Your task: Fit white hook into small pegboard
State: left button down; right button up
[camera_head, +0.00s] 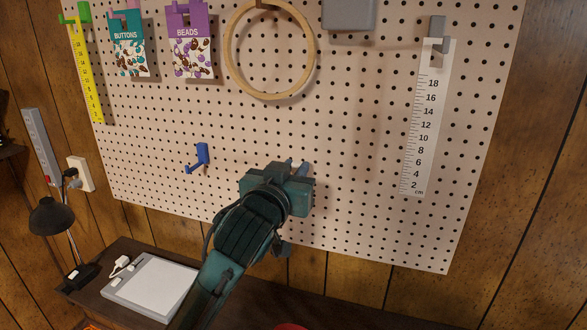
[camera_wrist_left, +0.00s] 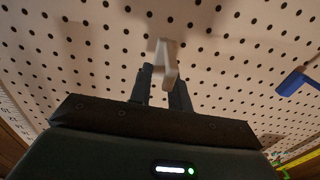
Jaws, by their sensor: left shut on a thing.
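The white hook (camera_wrist_left: 167,60) is between the finger tips of my left gripper (camera_wrist_left: 163,85) in the left wrist view. The gripper is shut on it, and the hook is up close to the pegboard (camera_wrist_left: 225,55). I cannot tell whether its pegs touch the board or sit in holes. In the head view my left gripper (camera_head: 296,170) is in front of the lower middle of the pegboard (camera_head: 350,130), and its body hides most of the hook. My right gripper is not in view.
A blue hook (camera_head: 199,157) sits on the board left of my gripper. A wooden hoop (camera_head: 311,62), bead packet (camera_head: 190,50), button packet (camera_head: 130,50), yellow ruler (camera_head: 88,85) and white ruler (camera_head: 420,130) hang around. A desk lamp (camera_head: 52,215) and white-topped tray (camera_head: 150,283) stand below.

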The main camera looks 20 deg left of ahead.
pick_arm(q)
jog(key=shift+w, duration=0.45)
jog(key=shift+w, duration=0.4)
jog(key=shift+w, duration=0.35)
jog(key=c, duration=1.2)
grip_release()
jog(key=shift+c, duration=0.2)
